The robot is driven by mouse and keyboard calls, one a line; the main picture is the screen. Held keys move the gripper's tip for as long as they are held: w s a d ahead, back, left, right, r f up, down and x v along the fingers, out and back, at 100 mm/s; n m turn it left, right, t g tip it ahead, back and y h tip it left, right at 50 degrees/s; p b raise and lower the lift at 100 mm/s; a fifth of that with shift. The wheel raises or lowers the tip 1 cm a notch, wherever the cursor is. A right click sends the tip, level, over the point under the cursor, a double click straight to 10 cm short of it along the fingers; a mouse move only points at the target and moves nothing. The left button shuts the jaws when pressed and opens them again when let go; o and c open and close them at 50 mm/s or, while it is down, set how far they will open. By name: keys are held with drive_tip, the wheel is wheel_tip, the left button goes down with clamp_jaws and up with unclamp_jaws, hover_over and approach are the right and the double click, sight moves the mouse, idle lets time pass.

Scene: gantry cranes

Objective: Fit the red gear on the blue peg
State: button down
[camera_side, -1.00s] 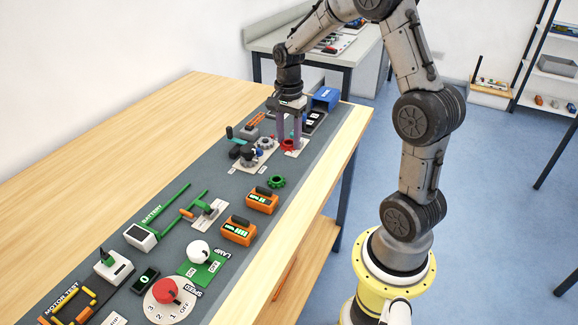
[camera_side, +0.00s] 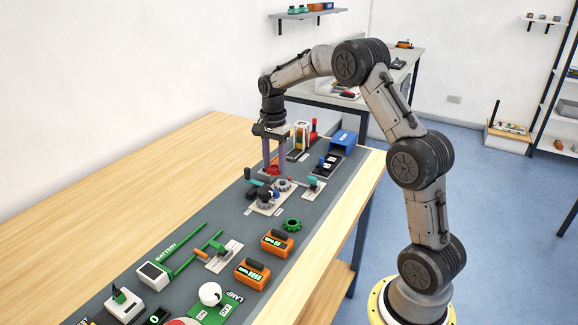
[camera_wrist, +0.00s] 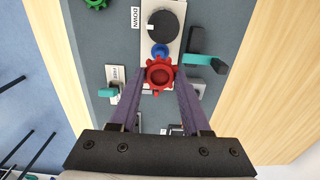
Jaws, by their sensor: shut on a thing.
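The red gear (camera_side: 273,170) is between the fingertips of my gripper (camera_side: 275,168). In the wrist view my gripper (camera_wrist: 160,80) is shut on the red gear (camera_wrist: 160,74), which shows its toothed rim and round centre. A blue round part, which looks like the blue peg (camera_wrist: 160,50), shows just beyond the gear on a pale plate (camera_wrist: 178,45). The gear appears beside it in that view, not around it. In the side view the gear looks held above the bench mat. The exact height gap cannot be told.
A black round knob (camera_wrist: 163,25) is on the same plate, and a teal lever (camera_wrist: 205,62) stands close on the right. A green gear (camera_side: 292,224) lies on the mat. A blue bin (camera_side: 343,142) stands near the far end. Bare wood (camera_side: 150,170) lies left of the mat.

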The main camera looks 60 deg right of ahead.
drive_tip(key=shift+a+f, duration=0.15)
drive_tip(key=shift+f, duration=3.05)
drive_tip(key=shift+f, duration=0.75)
drive_tip(key=shift+c, duration=1.4)
unclamp_jaws()
drive_tip(key=shift+w, duration=0.1)
drive_tip(key=shift+w+r, duration=0.1)
drive_tip(key=shift+r, duration=3.45)
